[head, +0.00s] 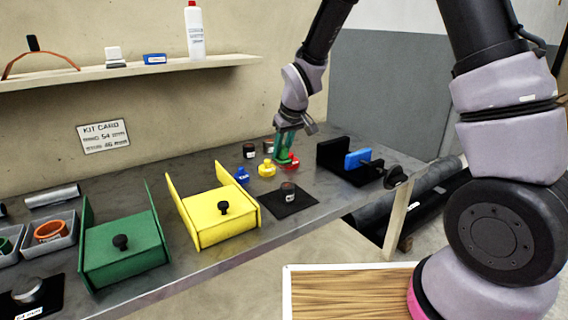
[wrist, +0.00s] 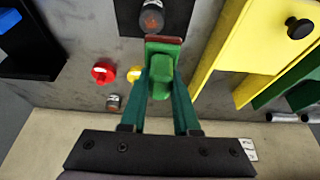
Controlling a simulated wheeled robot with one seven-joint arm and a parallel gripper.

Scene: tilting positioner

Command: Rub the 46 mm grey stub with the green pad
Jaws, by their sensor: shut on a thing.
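My gripper (head: 287,142) is shut on the green pad (wrist: 163,49), a green block with a grip between the fingers and a reddish-brown far edge. In the head view the pad (head: 283,160) is above the bench, in front of a red piece. A grey stub with a pale label (head: 288,190) stands on a black mat nearer the front. In the wrist view this stub (wrist: 152,18) is just beyond the pad, with a small gap apparent between them. A second labelled stub (head: 249,151) stands farther back. The stub labels are too small to read, so I cannot tell which is 46 mm.
Yellow (head: 222,212) and green (head: 125,250) boxes with black knobs stand to the left. Blue (head: 242,175), yellow (head: 267,168) and red (head: 292,161) pieces stand near my gripper. A black fixture with a blue part (head: 357,159) is to the right. The bench front between is clear.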

